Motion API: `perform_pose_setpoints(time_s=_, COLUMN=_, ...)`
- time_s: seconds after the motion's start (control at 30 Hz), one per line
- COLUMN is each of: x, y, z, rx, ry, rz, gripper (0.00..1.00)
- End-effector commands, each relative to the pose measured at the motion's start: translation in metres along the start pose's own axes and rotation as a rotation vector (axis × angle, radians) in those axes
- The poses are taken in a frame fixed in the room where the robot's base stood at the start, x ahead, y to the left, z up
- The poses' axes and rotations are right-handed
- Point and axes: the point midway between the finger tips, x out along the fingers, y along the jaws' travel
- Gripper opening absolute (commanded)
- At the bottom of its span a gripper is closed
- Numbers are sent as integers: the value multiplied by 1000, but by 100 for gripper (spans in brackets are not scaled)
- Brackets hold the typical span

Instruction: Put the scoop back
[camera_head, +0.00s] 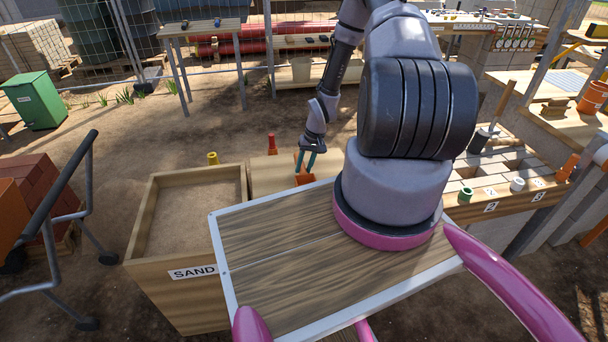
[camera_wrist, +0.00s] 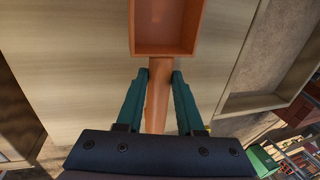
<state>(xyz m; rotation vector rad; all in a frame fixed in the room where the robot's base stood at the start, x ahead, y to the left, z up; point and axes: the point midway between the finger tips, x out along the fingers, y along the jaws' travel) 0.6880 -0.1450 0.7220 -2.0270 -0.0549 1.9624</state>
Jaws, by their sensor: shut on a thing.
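The orange scoop (camera_head: 304,176) hangs from my gripper (camera_head: 307,158) in the head view, above a pale wooden surface (camera_head: 268,176) beside the sand box. In the wrist view my gripper (camera_wrist: 159,75) has its two green fingers on either side of the scoop's handle, shut on it. The scoop's square pan (camera_wrist: 168,25) points away from the fingers and looks empty. The sand box (camera_head: 180,282), labelled SAND, stands open to the left with sand inside. My tray partly hides the pale wooden surface, and I cannot tell whether the scoop touches it.
A yellow item (camera_head: 212,158) and a red item (camera_head: 271,143) stand behind the boxes. A bench with numbered slots (camera_head: 508,200) is at the right. A metal-railed cart (camera_head: 60,215) stands at the left, and a green bin (camera_head: 35,100) is farther back. Sandy ground lies between.

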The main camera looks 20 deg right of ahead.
Motion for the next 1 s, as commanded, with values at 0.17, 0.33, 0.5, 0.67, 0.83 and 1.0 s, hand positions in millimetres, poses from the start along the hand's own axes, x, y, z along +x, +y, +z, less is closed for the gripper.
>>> perform_pose_setpoints(time_s=0.17, x=27, y=6, z=2, rx=-1, ry=-3, rz=-1, gripper=0)
perform_pose_setpoints(time_s=0.33, x=31, y=8, z=0, rx=-2, ry=0, rz=0, gripper=0)
perform_pose_setpoints(time_s=0.5, x=32, y=8, z=1, rx=-1, ry=0, rz=0, gripper=0)
perform_pose_setpoints(time_s=0.67, x=31, y=8, z=1, rx=-1, ry=0, rz=0, gripper=66)
perform_pose_setpoints(time_s=0.83, x=31, y=8, z=1, rx=-1, ry=-1, rz=0, gripper=66)
perform_pose_setpoints(time_s=1.0, x=24, y=8, z=0, rx=0, ry=0, rz=0, gripper=66)
